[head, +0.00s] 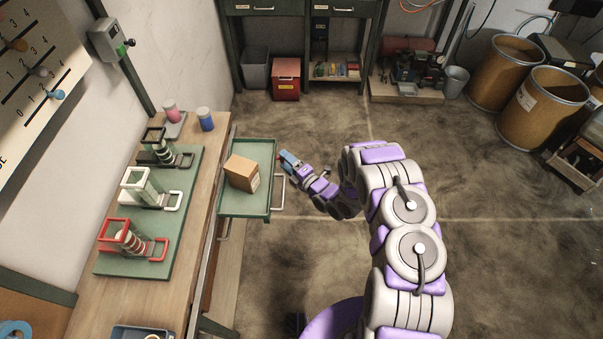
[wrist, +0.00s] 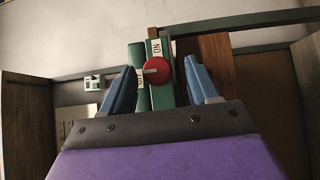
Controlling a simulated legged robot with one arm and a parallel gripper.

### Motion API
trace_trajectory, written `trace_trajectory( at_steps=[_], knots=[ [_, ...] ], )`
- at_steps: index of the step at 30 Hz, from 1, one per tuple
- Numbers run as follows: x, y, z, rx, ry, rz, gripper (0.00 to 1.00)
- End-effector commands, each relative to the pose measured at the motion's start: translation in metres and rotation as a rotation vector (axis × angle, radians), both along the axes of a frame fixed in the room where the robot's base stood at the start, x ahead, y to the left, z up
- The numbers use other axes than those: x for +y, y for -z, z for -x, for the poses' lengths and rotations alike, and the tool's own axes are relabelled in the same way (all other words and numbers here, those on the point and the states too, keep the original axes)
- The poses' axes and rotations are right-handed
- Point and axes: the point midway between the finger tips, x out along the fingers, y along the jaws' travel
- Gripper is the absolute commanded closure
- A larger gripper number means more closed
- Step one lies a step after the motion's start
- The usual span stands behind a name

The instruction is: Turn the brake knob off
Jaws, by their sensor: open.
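The red round brake knob (wrist: 160,70) sits on a green upright in the wrist view, with a grey pointer on its face pointing left. A white ON label (wrist: 153,47) is above it, and a second, partly hidden label (wrist: 139,78) is at its left. My gripper (wrist: 160,85) is open and empty, its blue fingers to the left and right of the knob in the picture; I cannot tell the remaining distance. In the head view my gripper (head: 285,157) is just right of the green tray. I cannot make out the knob there.
The green tray (head: 262,211) holds a cardboard box (head: 242,173) beside the wooden bench (head: 103,306). Three coil fixtures stand on a green mat (head: 185,222). A grey switch box (head: 108,38) is on the wall.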

Motion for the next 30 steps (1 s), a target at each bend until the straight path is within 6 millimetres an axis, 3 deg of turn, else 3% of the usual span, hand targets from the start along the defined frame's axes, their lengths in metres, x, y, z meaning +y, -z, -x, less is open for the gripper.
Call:
trace_trajectory(
  at_steps=[15, 30],
  knots=[
    [-0.063, 0.001, 0.065, 0.002, 0.004, -0.001, 0.4],
    [-0.107, 0.003, 0.113, 0.004, 0.003, 0.001, 0.4]
  ],
)
